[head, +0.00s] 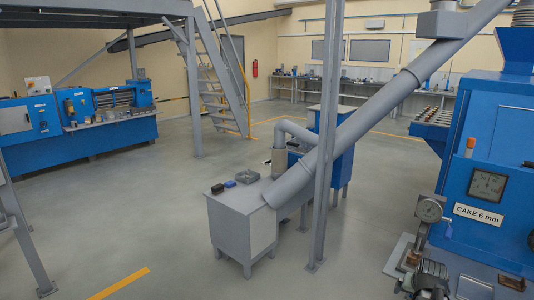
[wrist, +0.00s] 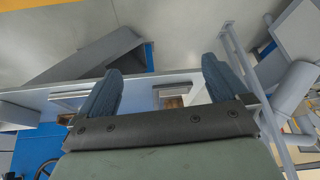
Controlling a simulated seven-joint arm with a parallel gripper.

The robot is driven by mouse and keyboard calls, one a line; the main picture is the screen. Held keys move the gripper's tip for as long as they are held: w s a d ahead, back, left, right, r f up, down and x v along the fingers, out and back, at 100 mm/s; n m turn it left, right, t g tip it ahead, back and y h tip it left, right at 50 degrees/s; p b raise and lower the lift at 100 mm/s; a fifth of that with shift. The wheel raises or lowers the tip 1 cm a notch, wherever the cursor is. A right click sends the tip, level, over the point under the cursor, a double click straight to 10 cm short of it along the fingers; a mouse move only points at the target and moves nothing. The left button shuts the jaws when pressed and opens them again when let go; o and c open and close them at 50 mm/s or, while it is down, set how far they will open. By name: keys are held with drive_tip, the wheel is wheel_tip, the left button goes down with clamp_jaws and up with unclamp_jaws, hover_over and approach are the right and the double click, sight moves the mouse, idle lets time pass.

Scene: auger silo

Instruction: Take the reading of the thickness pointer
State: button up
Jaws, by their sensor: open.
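A blue machine (head: 495,150) stands at the right of the head view. A square gauge with a dark face (head: 488,185) is on its front, above a white plate reading "CAKE 6 mm" (head: 478,215). The marks and pointers on both faces are too small to read, and I cannot tell which is the thickness pointer. In the wrist view my gripper (wrist: 160,75) is open, with its two blue-grey fingers apart and nothing between them. No gauge face is clear in that view.
A grey sloping auger tube (head: 360,130) runs down to a grey cabinet (head: 235,220) in the middle. A thin grey post (head: 325,150) stands in front of the tube. Blue machines (head: 80,120) and a staircase (head: 215,80) are at the left. The floor (head: 130,205) at centre left is clear.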

drive_tip(key=s+a+f+n+g+y, duration=0.1)
drive_tip(key=s+a+f+g, duration=0.1)
drive_tip(key=s+a+f, duration=0.45)
drive_tip(key=s+a+f+n+g+y, duration=0.1)
drive_tip(key=s+a+f+g, duration=0.15)
drive_tip(key=a+f, duration=0.65)
drive_tip(key=s+a+f+n+g+y, duration=0.15)
drive_tip(key=s+a+f, duration=0.35)
drive_tip(key=f, duration=0.5)
drive_tip(key=s+a+f+n+g, duration=0.1)
drive_tip(key=s+a+f+g, duration=0.1)
drive_tip(key=s+a+f, duration=0.4)
drive_tip(key=s+a+f+n+g, duration=0.2)
drive_tip(key=s+a+f, duration=0.5)
drive_tip(key=s, duration=0.6)
drive_tip(key=shift+s+a+g+h, duration=0.15)
drive_tip(key=shift+a+g+h, duration=0.2)
drive_tip(key=shift+a+g, duration=0.7)
